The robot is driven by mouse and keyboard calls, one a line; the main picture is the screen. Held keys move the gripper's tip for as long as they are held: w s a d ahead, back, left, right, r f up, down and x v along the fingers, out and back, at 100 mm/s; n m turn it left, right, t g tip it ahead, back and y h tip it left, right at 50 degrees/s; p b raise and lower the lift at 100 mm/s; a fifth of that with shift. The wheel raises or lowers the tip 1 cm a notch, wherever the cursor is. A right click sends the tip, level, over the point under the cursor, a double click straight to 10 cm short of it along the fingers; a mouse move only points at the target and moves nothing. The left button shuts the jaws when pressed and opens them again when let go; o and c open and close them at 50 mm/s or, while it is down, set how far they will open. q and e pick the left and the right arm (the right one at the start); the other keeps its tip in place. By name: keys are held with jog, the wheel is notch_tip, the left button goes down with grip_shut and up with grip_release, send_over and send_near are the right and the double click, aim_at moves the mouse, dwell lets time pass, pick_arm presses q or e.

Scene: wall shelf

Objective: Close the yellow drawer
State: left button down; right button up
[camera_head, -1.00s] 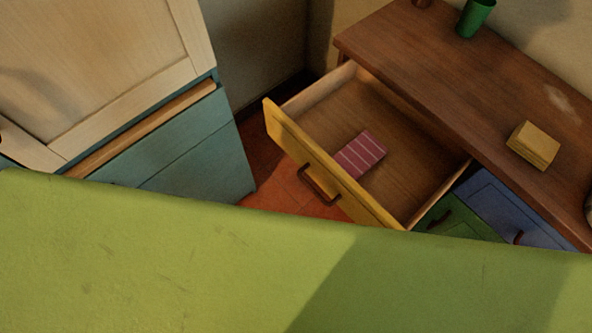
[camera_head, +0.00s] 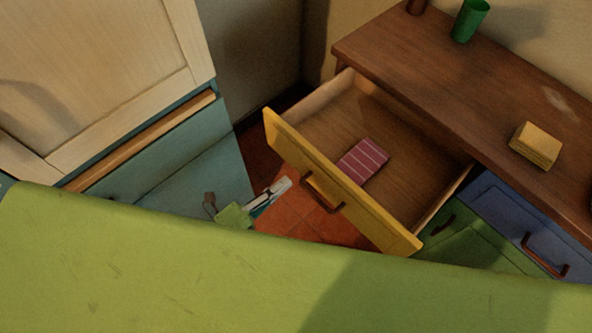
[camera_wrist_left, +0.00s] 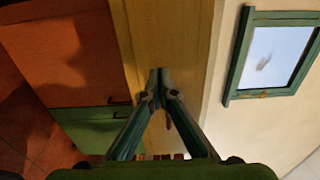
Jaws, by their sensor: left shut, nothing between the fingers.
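The yellow drawer (camera_head: 345,205) is pulled far out from under the brown desk top in the head view. Its front carries a dark handle (camera_head: 322,190), and a pink striped item (camera_head: 362,160) lies inside. My left gripper (camera_head: 288,183) is shut and empty, to the left of the drawer front and apart from it in the picture. In the left wrist view the closed fingertips (camera_wrist_left: 159,76) appear in front of a yellowish-brown panel (camera_wrist_left: 175,35); I cannot tell whether it is the drawer front or whether they touch. My right gripper is not in view.
The desk top (camera_head: 440,80) bears a green cup (camera_head: 470,20) and a yellow block (camera_head: 536,145). A green drawer (camera_head: 465,240) and a blue drawer (camera_head: 510,215) are below it. A teal and cream cabinet (camera_head: 180,160) stands at left. Red floor (camera_head: 310,225) shows between.

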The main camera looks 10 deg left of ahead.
aim_at(305, 167)
pick_arm(q)
jog(key=x, duration=0.5)
jog(key=shift+p, duration=0.3)
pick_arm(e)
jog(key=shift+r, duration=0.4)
pick_arm(q)
jog(key=shift+w+d, duration=0.1)
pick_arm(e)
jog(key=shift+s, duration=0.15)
